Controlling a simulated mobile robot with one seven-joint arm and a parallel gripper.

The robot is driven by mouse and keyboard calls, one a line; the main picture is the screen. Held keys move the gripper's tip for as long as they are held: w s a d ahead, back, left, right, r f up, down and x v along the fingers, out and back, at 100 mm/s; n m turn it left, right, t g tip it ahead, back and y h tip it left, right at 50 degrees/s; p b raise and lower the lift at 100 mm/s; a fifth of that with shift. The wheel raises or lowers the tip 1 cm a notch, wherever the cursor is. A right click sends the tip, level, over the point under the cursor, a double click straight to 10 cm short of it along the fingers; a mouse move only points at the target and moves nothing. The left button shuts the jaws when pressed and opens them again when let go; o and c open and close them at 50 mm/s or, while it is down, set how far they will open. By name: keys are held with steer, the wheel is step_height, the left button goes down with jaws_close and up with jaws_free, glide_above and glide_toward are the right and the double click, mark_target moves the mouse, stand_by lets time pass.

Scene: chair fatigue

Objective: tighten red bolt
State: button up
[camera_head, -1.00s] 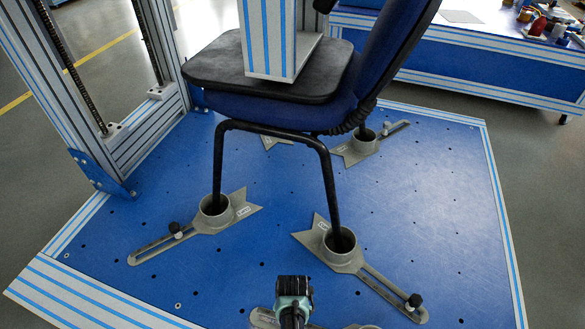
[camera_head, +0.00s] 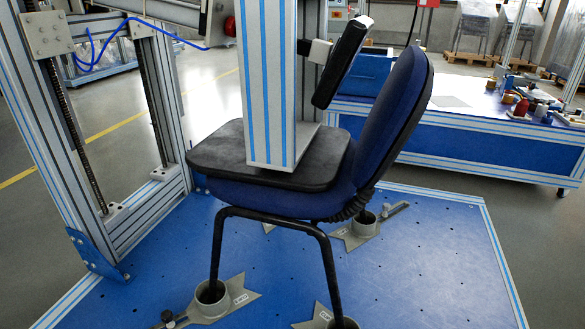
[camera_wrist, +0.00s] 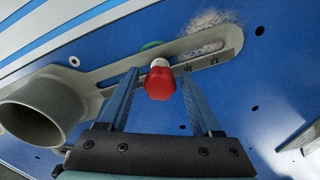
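The red bolt (camera_wrist: 160,84) shows in the wrist view, with a red lobed head and a pale collar at its far end. It is at the slot of a grey slotted foot plate (camera_wrist: 105,70), and a bit of green shows behind it. My gripper (camera_wrist: 160,74) is open, with one finger on each side of the bolt head and a narrow gap seemingly left on both sides. Whether either finger touches the head is hard to tell. Neither the red bolt nor my gripper shows in the head view.
A grey cup (camera_wrist: 42,108) stands left of my fingers. The blue chair (camera_head: 270,195) stands on the blue perforated platform (camera_head: 430,260), its legs in grey cups (camera_head: 212,296). A striped column (camera_head: 266,80) presses on the seat. A cluttered workbench (camera_head: 450,140) is behind.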

stand_by(0.3)
steer(key=n, duration=0.3)
steer(key=shift+n, duration=0.4)
steer(key=n, duration=0.4)
steer(key=n, duration=0.4)
stand_by(0.4)
